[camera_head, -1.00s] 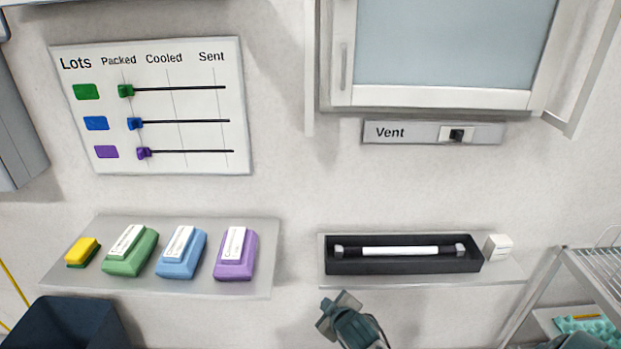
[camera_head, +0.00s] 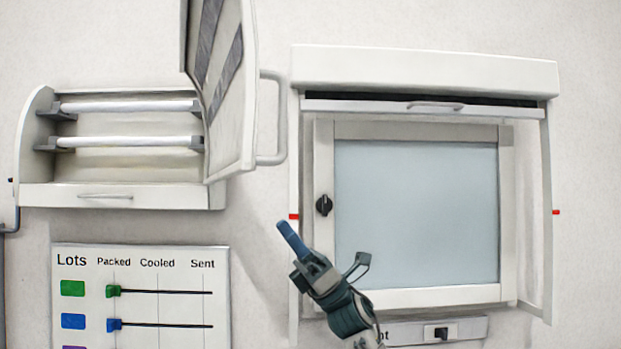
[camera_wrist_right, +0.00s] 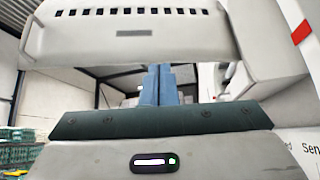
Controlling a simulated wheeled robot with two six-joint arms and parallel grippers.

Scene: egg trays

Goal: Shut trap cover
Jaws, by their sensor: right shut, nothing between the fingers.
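The trap (camera_head: 120,195) is a white wall box at the upper left of the head view, with two pale tubes inside. Its cover (camera_head: 240,100) is swung open, standing out from the box's right side, with a loop handle (camera_head: 272,118) on its right. My right gripper (camera_head: 284,230) is shut and empty, below and apart from the cover in the picture. Its blue fingers (camera_wrist_right: 158,85) stand together in the right wrist view. A white slotted body (camera_wrist_right: 130,35) is beyond them; I cannot tell which part it is. My left gripper is not in view.
A framed window hatch (camera_head: 415,215) with a black knob (camera_head: 323,206) and red side marks is to the right. The Lots board (camera_head: 140,270) is below the trap. The Vent panel (camera_head: 470,328) is partly hidden by my right arm.

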